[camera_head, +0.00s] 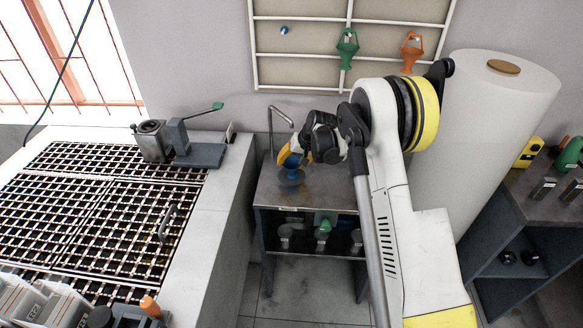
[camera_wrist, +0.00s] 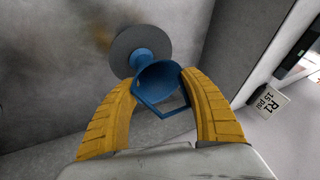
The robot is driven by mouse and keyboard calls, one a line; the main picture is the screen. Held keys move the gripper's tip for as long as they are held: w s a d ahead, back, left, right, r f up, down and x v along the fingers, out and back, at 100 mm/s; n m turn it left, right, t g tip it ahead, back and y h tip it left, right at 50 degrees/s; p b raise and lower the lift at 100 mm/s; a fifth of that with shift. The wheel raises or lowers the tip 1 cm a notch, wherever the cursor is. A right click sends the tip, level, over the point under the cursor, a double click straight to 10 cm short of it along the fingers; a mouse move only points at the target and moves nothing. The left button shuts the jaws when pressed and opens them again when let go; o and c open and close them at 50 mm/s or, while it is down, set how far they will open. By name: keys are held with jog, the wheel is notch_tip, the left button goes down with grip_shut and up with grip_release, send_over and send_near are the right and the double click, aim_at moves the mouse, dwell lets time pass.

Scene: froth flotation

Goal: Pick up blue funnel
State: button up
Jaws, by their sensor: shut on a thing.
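The blue funnel (camera_wrist: 160,82) is between the two yellow fingers of my gripper (camera_wrist: 165,90) in the wrist view, with its bowl and square handle facing the camera. My gripper is shut on it. A round grey disc (camera_wrist: 140,35) with a blue piece at its centre lies just beyond the funnel. In the head view my gripper (camera_head: 292,160) is low over the small metal table (camera_head: 325,194), and the blue funnel (camera_head: 290,162) shows in part at the fingers. Whether the funnel touches the disc is unclear.
A green funnel (camera_head: 347,46) and an orange funnel (camera_head: 410,52) hang on the wall rack. A bent metal pipe (camera_head: 280,110) rises behind the table. The grated bench (camera_head: 205,215) stands on the left. A large white cylinder (camera_head: 490,130) and a dark shelf (camera_head: 520,230) stand on the right.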

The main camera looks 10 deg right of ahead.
aim_at(292, 162)
jog(key=shift+r, duration=0.15)
jog(key=shift+r, duration=0.3)
jog(key=r+p, duration=0.1)
jog(key=r, duration=0.1)
jog(key=r+p, duration=0.1)
jog(key=r, duration=0.1)
jog(key=shift+d, duration=0.2)
jog(key=s+d+r+p, duration=0.2)
jog(key=s+d+r, duration=0.3)
jog(key=d, duration=0.5)
jog(key=shift+s+r+p, duration=0.15)
jog(key=shift+r+p, duration=0.15)
jog(key=shift+r, duration=0.3)
